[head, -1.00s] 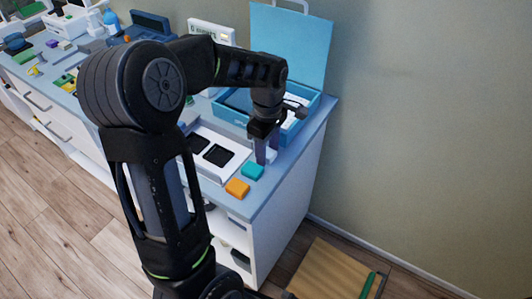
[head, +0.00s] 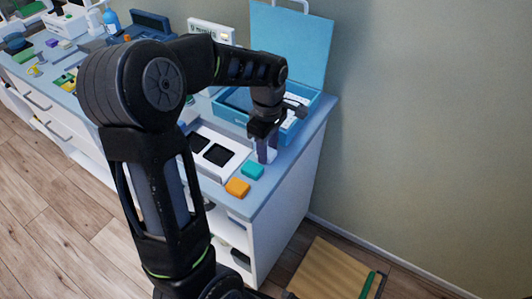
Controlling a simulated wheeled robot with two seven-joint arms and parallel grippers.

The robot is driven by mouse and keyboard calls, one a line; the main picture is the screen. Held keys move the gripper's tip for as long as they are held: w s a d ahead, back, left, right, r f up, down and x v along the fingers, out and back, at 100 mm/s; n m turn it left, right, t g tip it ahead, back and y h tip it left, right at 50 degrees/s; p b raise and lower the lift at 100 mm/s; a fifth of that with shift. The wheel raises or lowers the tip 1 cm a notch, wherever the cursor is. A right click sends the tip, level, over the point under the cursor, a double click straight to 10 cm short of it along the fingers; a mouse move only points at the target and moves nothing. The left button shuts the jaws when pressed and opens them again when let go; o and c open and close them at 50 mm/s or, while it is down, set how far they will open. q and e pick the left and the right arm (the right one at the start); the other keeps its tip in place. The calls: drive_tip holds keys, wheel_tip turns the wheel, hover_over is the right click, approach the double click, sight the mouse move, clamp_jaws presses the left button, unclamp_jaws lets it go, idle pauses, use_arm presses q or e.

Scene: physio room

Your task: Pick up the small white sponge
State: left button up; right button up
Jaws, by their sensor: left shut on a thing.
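My left gripper (head: 266,150) points down at the right end of the counter, just in front of the open blue box. It is shut on a small pale thing between its fingertips, which I take to be the white sponge (head: 270,155). The fingers hide most of it, and I cannot tell whether it still touches the counter. A teal block (head: 252,170) and an orange block (head: 238,187) lie on the counter close in front of the gripper. My right gripper is not in view.
The blue box (head: 305,120) stands with its lid (head: 291,45) up behind the gripper. A white tray with black recesses (head: 222,171) lies to the left. The wall is at the right; a wooden board (head: 330,270) is on the floor below.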

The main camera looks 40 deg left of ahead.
use_arm(q)
clamp_jaws()
drive_tip(key=shift+r, duration=0.15)
wheel_tip(320, 180, up, 10)
idle(0.7)
